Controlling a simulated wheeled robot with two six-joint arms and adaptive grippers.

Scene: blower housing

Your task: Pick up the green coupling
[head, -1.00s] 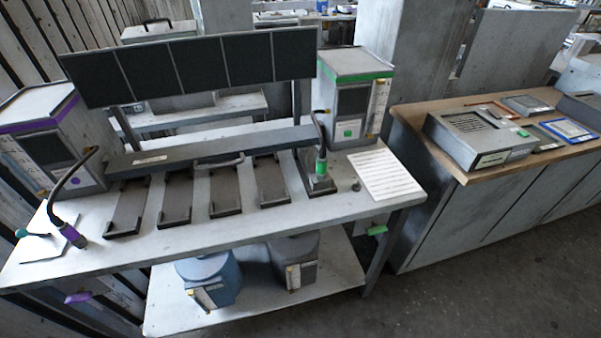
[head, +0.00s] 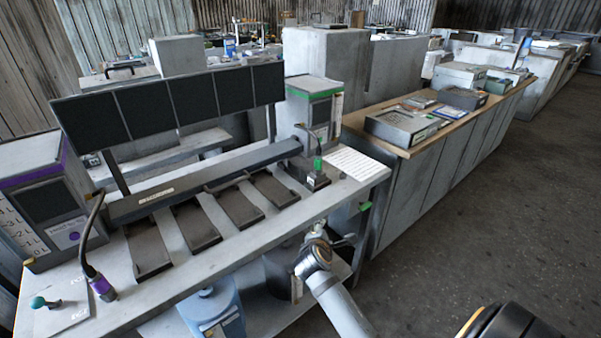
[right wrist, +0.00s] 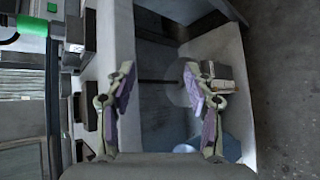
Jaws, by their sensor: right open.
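The green coupling (head: 318,164) is on the end of a dark hose. It stands upright in a dark holder at the right end of the row of trays on the bench, in front of the green-striped box. In the right wrist view, a green piece that looks like the coupling (right wrist: 31,26) is at the upper left, outside the jaws. My right gripper (right wrist: 158,70) is open and empty, with the coupling off to one side. In the head view, my right gripper (head: 318,238) is low at the bench's front edge, below the coupling. My left gripper is out of view.
A purple-ended hose (head: 102,286) is at the bench's left. A white sheet (head: 355,162) lies right of the coupling. A green handle (head: 365,206) projects under the bench edge. A blue container (head: 212,308) stands on the lower shelf. Open floor is at the right.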

